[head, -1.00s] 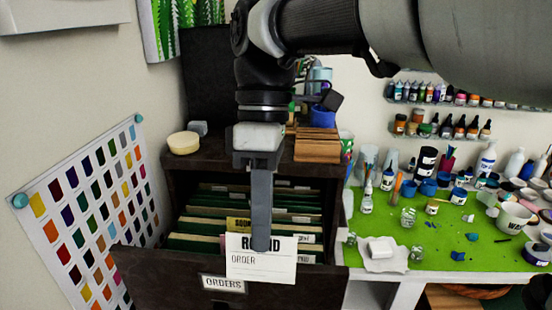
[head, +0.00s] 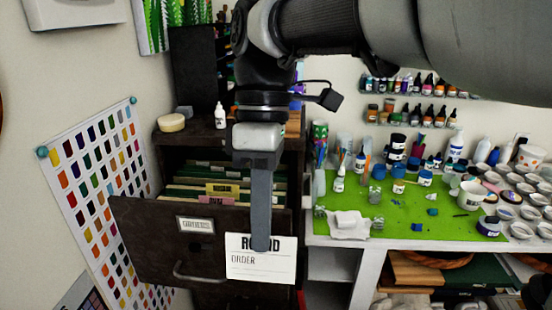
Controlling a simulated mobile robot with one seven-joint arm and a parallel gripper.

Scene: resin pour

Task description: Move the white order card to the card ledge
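The white order card (head: 262,270) hangs from my gripper (head: 260,246), upright and facing the camera. Its printed text reads "ORDER", with a larger dark word above partly covered by the finger. One finger shows in front of the card; the other is hidden behind it. The card is in front of the right end of the open drawer (head: 147,235) of the dark cabinet. I cannot make out a card ledge for certain in this view.
The drawer holds several folders (head: 222,190) and juts out below the cabinet top. A white table with a green mat (head: 400,212) stands to the right, crowded with bottles and cups. A colour chart (head: 95,190) is on the left wall.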

